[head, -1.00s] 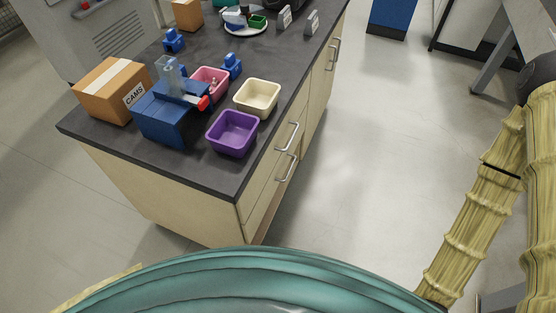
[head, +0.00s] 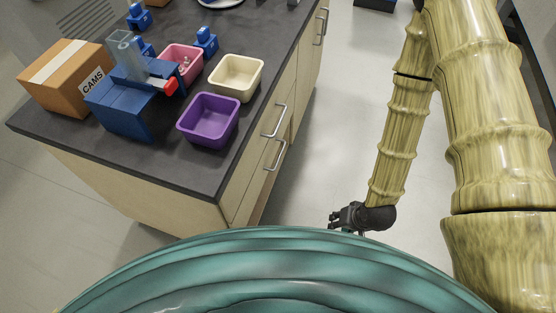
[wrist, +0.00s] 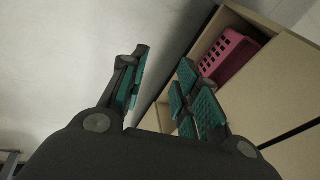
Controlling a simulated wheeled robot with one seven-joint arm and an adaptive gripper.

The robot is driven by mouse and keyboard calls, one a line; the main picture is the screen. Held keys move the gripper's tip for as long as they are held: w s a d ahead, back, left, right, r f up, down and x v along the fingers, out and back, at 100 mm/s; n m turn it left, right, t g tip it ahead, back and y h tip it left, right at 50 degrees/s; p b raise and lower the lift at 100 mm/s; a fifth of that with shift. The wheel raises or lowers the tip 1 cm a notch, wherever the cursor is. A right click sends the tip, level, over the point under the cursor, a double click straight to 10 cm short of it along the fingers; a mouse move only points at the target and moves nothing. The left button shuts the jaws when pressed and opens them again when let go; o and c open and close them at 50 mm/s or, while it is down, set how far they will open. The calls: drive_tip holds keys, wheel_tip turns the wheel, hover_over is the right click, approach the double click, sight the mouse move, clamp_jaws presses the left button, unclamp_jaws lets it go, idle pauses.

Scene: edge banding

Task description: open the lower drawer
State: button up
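The lower drawer (head: 257,182) is in the pale wooden front of the dark-topped bench, in the head view. Its metal bar handle (head: 277,156) sits below the upper drawer's handle (head: 275,121). The lower drawer looks shut. My gripper (head: 334,222) is low, to the right of the bench front and apart from the handle; my teal body partly hides its surroundings. In the wrist view my gripper (wrist: 168,85) has its teal-padded fingers spread with nothing between them. No drawer handle can be made out in the wrist view.
On the bench top are a purple bin (head: 209,120), a cream bin (head: 237,77), a pink bin (head: 182,62), a blue device (head: 122,105) and a cardboard box (head: 66,78). A pink basket (wrist: 230,55) sits in an open compartment. Floor (head: 345,110) right of the bench is clear.

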drive_tip(key=w+a+f+m+t+y+b, duration=0.1)
drive_tip(key=w+a+f+t+y+b, duration=0.1)
drive_tip(key=w+b, duration=0.45)
drive_tip(key=w+a+f+m+t+y+b, duration=0.1)
drive_tip(key=w+a+f+y+b, duration=0.15)
drive_tip(key=w+b, duration=0.4)
drive_tip(key=y+b, duration=0.8)
drive_tip(key=b, duration=1.2)
approach(281, 152)
drive_tip(key=shift+n+g, duration=0.3)
drive_tip(key=shift+g, duration=0.1)
drive_tip(key=shift+b+x, duration=2.5)
drive_tip(key=shift+x, duration=2.55)
drive_tip(key=shift+w+f, duration=0.1)
drive_tip(key=shift+f, duration=0.1)
clamp_jaws()
